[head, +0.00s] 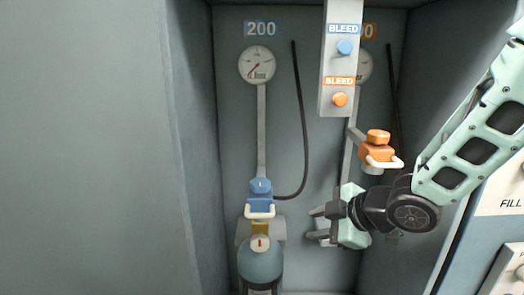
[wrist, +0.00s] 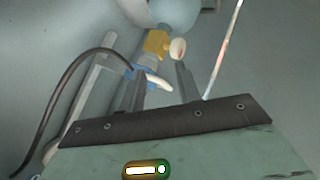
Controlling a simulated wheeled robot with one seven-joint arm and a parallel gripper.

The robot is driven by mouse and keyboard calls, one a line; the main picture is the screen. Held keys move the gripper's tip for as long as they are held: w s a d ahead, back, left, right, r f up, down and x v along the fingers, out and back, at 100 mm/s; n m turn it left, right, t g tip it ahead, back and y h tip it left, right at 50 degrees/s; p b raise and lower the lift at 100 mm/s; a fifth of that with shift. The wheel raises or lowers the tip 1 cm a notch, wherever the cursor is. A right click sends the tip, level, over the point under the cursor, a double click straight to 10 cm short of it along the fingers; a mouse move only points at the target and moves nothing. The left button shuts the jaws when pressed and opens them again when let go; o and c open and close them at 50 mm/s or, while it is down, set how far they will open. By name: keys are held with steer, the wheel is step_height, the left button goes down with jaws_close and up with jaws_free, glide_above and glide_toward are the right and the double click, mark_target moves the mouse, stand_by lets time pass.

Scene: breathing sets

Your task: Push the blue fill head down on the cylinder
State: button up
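The blue fill head (head: 260,191) has a white handle at its front and sits at the lower end of a grey bar, below the gauge marked 200. The cylinder (head: 261,264) stands upright below it, with a brass valve (head: 260,228) on top. I cannot tell whether the head touches the valve. My gripper (head: 313,225) is open and empty, to the right of the valve, its fingers pointing left. In the wrist view, the white handle and part of the blue head (wrist: 147,71) show behind and between the fingertips, with the brass valve (wrist: 156,43) beyond.
An orange fill head (head: 377,150) hangs to the right, just above my wrist. A grey panel with a blue BLEED button (head: 344,47) and an orange one (head: 339,99) hangs above. A black hose (head: 301,120) curves to the blue head. The cabinet's left wall is bare.

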steer(key=s+d+r+m+g+h, duration=0.15)
steer(key=s+m+g+h, duration=0.6)
steer(key=s, duration=1.75)
step_height(320, 180, up, 25)
steer(key=m+y+p, duration=0.1)
steer(key=m+p, duration=0.1)
steer(key=p, duration=2.4)
steer(key=shift+a+r, duration=0.15)
steer(key=shift+y, duration=0.25)
